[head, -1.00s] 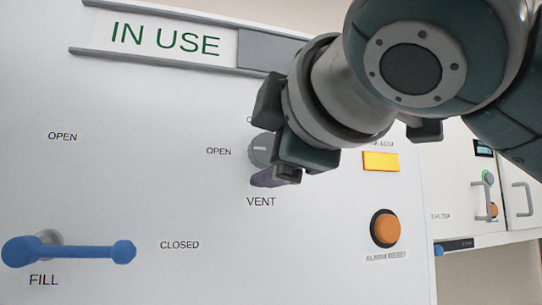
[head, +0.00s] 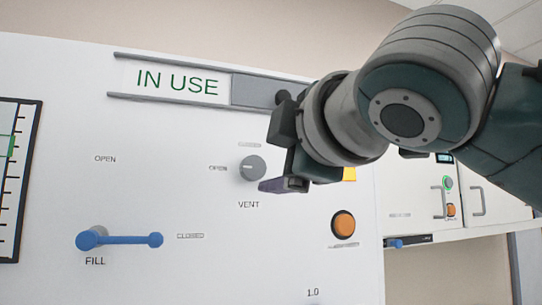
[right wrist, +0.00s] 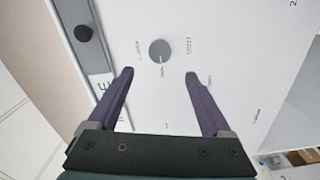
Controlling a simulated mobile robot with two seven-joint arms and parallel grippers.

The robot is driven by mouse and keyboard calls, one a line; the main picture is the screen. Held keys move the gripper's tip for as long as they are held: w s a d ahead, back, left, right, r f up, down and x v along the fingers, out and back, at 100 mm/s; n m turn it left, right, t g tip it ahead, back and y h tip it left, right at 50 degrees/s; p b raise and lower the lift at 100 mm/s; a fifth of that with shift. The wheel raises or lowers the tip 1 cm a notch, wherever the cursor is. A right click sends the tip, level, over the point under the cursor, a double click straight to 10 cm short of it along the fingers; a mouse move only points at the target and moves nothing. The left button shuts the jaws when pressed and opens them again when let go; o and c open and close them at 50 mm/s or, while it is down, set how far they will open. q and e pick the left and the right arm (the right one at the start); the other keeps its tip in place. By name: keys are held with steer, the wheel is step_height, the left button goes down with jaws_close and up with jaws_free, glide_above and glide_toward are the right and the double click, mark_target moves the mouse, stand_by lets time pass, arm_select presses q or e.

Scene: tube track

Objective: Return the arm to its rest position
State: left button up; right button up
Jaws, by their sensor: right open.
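My right gripper (head: 270,186) is in front of the white panel (head: 120,205), at the right of the grey VENT knob (head: 253,168). In the right wrist view its two purple fingers (right wrist: 160,74) are spread apart with nothing between them. The VENT knob (right wrist: 160,50) shows beyond the fingertips, apart from them. My right arm (head: 430,95) reaches in from the right of the head view. My left gripper is not in view.
A blue FILL lever (head: 120,239) lies horizontal, its free end toward CLOSED. An orange button (head: 343,224) is at lower right. A grey slider (head: 270,92) sits beside the IN USE sign (head: 176,82). White cabinets (head: 480,185) stand at the right.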

steer(key=s+d+f+m+g+h+p, duration=0.1)
steer(key=s+d+f+m+g, duration=0.2)
steer(key=f, duration=0.5)
steer(key=s+d+f+m+g+h+p, duration=0.1)
steer(key=s+d+f+m+g, duration=0.1)
steer(key=s+f+m, duration=0.45)
steer(key=s+d+f+m+g+h+p, duration=0.1)
steer(key=s+d+f+m+g, duration=0.15)
steer(key=f, duration=0.65)
steer(key=s+d+f+m+g+h+p, duration=0.1)
steer(key=s+d+f+m+g, duration=0.1)
steer(key=s, duration=0.7)
steer(key=s+d+f+m+g+h, duration=0.1)
steer(key=s+d+f+m+g, duration=0.2)
steer(key=s+d+f, duration=0.4)
steer(key=s+f+g, duration=0.1)
steer(key=s, duration=0.1)
steer(key=shift+s+f+p, duration=0.2)
steer(key=shift+s+p, duration=0.1)
steer(key=shift+p, duration=0.05)
steer(key=shift+d, duration=0.1)
